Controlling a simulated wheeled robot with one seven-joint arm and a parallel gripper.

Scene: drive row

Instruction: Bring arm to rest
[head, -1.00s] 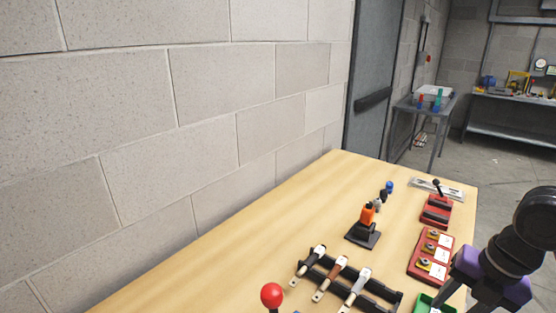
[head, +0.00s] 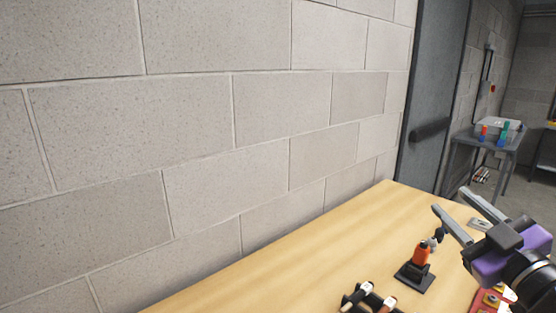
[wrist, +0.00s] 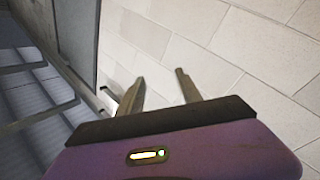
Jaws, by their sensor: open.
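My gripper (head: 451,208) is at the right of the head view, raised above the far right part of the wooden table. Its two grey fingers point up and to the left and stand apart with nothing between them. In the wrist view my gripper (wrist: 158,84) shows the same open fingers, with the block wall and a grey door behind them. The gripper hides part of the table's right side.
The wooden table (head: 300,270) runs along the block wall (head: 200,130). On it are an orange-handled device (head: 421,254), a black rack of handles (head: 368,297) and a red panel (head: 488,302). A grey side table (head: 484,138) stands beyond, past the grey door (head: 432,100).

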